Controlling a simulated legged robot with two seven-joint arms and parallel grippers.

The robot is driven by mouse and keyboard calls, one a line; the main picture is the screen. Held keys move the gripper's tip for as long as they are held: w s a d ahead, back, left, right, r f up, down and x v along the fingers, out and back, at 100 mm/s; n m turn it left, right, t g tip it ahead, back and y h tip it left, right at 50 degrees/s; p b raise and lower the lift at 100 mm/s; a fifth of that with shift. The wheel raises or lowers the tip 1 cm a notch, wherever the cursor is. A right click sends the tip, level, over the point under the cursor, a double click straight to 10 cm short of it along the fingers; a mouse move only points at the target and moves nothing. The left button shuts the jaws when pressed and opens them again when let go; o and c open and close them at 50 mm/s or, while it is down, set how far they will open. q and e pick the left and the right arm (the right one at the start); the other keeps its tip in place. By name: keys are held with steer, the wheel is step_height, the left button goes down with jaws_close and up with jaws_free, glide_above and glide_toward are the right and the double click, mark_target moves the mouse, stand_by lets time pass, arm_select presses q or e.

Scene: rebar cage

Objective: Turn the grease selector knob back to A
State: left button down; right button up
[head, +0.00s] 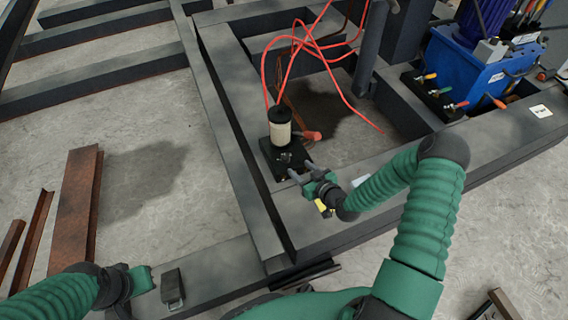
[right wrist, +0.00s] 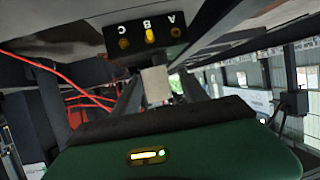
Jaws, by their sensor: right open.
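A cream canister (head: 280,128) with a black cap stands on a dark base (head: 269,157) on the grey frame. In the right wrist view a black panel (right wrist: 172,48) shows the letters C, B and A upside down with a yellow spot by each; the one at B (right wrist: 150,35) is brightest. A pale grey block (right wrist: 155,84) is below the panel; I cannot tell if it is the selector knob. My right gripper (head: 302,171) is open at the front of the base; contact is unclear. My left gripper (head: 145,280) is at lower left, its jaws unclear.
Red hoses (head: 291,65) rise from the canister. A red-handled item (head: 312,135) lies beside it. A dark block (head: 172,288) sits by my left gripper. Rusty steel pieces (head: 76,205) lie on the floor at left.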

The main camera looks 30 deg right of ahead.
mark_target(288, 158)
steer(key=b+x, duration=0.3)
steer(key=x, duration=0.6)
steer(key=shift+a+f+b, duration=0.1)
steer(key=shift+f+b, duration=0.1)
steer(key=shift+b, duration=0.15)
steer(key=shift+w, duration=0.3)
steer(key=shift+r, duration=0.1)
steer(key=shift+c, duration=1.3)
jaws_close()
